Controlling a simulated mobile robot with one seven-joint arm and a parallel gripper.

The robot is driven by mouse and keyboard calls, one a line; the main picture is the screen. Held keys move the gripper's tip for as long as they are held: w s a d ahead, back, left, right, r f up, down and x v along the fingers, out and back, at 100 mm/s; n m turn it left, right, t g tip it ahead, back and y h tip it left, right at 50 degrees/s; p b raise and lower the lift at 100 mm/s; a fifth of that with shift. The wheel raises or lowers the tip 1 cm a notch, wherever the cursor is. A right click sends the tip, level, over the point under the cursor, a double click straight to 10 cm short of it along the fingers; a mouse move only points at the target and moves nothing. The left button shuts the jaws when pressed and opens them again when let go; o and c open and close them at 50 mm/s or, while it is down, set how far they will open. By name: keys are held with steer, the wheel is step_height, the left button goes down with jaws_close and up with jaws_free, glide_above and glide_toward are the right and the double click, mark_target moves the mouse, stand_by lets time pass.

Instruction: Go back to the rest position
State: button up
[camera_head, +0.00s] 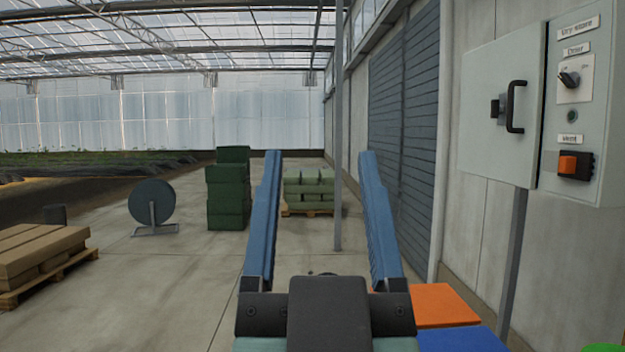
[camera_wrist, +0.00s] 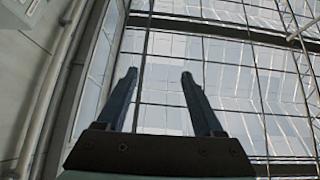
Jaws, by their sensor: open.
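My gripper (camera_head: 318,162) has two long blue fingers spread wide apart, with nothing between them. In the head view it stands in the lower middle, pointing away over the concrete floor. In the wrist view my gripper (camera_wrist: 158,75) points up toward the glass roof, open and empty. It touches nothing in either view.
Orange (camera_head: 440,303) and blue (camera_head: 460,338) flat-topped things lie low at right. A thin post (camera_head: 338,130), green crates (camera_head: 228,195), a reel (camera_head: 152,200) and pallets stand farther off. The middle floor is clear.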

steer(key=shift+t, duration=0.7)
steer(key=s+r, duration=0.2)
steer(key=r, duration=0.1)
steer(key=s+r, duration=0.1)
steer(key=shift+a+r, duration=0.3)
